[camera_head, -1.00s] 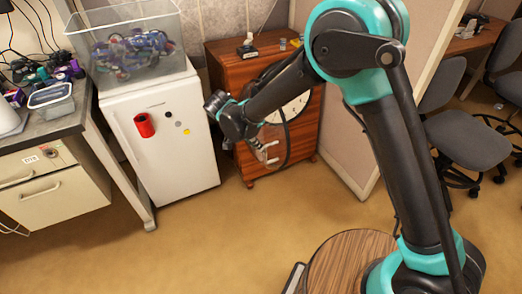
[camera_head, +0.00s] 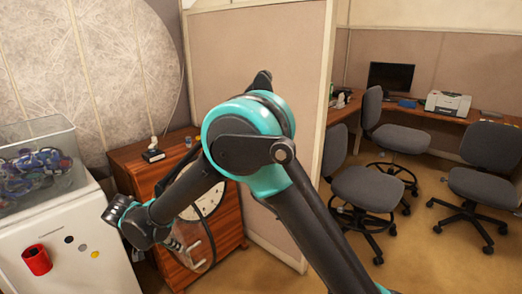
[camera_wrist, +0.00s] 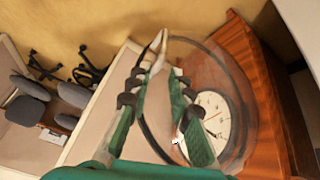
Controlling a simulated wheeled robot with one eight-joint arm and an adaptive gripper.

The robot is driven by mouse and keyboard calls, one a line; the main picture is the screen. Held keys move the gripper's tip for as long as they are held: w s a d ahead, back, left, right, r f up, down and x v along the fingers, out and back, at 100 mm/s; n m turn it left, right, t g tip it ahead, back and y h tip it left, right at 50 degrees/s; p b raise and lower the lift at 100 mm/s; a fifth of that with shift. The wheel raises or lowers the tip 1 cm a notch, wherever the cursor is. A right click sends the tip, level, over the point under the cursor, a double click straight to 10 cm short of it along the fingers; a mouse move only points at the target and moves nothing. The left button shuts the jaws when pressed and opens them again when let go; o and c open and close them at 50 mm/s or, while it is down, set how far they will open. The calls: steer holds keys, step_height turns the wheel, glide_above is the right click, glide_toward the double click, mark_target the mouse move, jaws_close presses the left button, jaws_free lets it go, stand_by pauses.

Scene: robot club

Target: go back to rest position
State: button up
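My gripper (camera_wrist: 157,62) shows in the wrist view as two green and black fingers that come close together toward pale tips. A transparent round shape with a dark rim (camera_wrist: 240,75) overlaps the fingers in the wrist view. I cannot tell whether the fingers touch it or whether they are closed. My arm is bent, with its elbow high and its forearm reaching down to the left.
A white fridge (camera_head: 110,262) with a red can-like thing (camera_head: 37,260) on it stands at left, a clear bin (camera_head: 45,190) on top. A clock face (camera_wrist: 214,122) is by the cabinet. A partition (camera_head: 255,60) stands behind my arm. Office chairs (camera_head: 368,195) are at right.

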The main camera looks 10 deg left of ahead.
steer(key=w+d+r+g, duration=0.15)
steer(key=w+d, duration=0.25)
steer(key=d, duration=0.6)
steer(key=w+d+r+n+y, duration=0.15)
steer(key=w+d, duration=0.25)
steer(key=d, duration=0.6)
steer(key=w+d+r+g, duration=0.1)
steer(key=w+d+r, duration=0.25)
steer(key=d, duration=0.55)
steer(key=s+d+f, duration=0.1)
steer(key=s+d, duration=0.3)
steer(key=d, duration=0.5)
steer(key=s+d+f+n+t+y, duration=0.1)
steer(key=s+d, duration=0.3)
steer(key=d, duration=0.5)
steer(key=s+d+f+t, duration=0.1)
steer(key=s+d+f, duration=0.1)
steer(key=d, duration=0.6)
steer(key=shift+s+d, duration=0.4)
steer(key=shift+s, duration=0.5)
